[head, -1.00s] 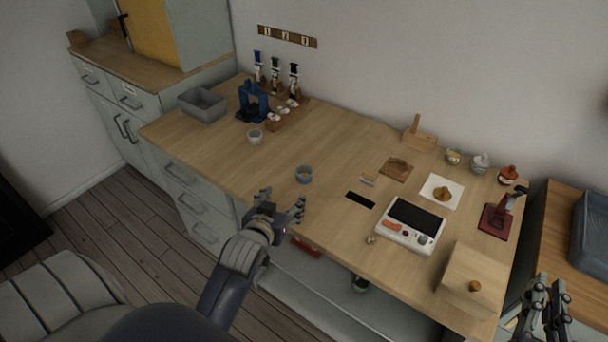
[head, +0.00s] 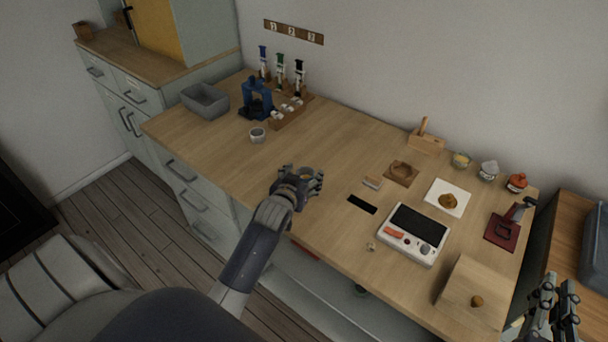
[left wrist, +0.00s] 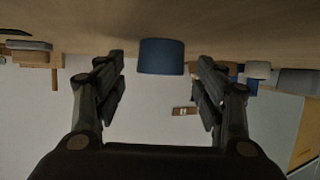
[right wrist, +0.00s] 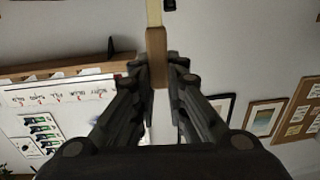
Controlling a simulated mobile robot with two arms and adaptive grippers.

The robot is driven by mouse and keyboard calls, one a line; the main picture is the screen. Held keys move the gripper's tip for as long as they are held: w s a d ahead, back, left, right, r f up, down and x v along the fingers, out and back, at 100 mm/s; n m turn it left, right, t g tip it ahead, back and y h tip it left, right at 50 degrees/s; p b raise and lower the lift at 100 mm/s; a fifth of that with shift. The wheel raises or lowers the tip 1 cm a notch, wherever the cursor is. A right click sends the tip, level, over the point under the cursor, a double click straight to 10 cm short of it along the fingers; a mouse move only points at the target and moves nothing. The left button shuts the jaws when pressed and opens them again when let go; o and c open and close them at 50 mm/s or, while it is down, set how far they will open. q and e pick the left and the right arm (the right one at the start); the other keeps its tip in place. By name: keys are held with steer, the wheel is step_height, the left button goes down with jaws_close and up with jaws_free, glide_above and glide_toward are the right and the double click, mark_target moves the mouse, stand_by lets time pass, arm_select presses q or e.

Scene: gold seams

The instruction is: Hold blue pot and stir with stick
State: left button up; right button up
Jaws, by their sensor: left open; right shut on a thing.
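The blue pot (left wrist: 161,57) stands on the workbench and shows between the two open fingers of my left gripper (left wrist: 161,85) in the left wrist view. In the head view the pot (head: 307,171) is mostly hidden behind my left gripper (head: 304,183), which is at its near side. I cannot tell whether the fingers touch it. My right gripper (right wrist: 162,75) is shut on a wooden stick (right wrist: 157,45), brown with a paler end. In the head view my right gripper (head: 549,300) is at the lower right, off the bench's right end; the stick is hard to see there.
A white scale (head: 413,233), a black strip (head: 362,204) and a wooden box (head: 472,290) lie right of the pot. A small grey cup (head: 257,135), a blue stand (head: 256,100) and a grey bin (head: 205,102) are to the left. Bench space left of the pot is clear.

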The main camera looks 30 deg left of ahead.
arm_select(q)
steer(key=shift+w+a+f, duration=0.15)
steer(key=shift+w+f, duration=0.15)
steer(key=shift+w, duration=0.3)
steer(key=shift+c, duration=0.6)
steer(key=c, duration=1)
steer(key=o, duration=1.1)
steer(key=shift+c, duration=0.2)
steer(key=shift+s, duration=0.1)
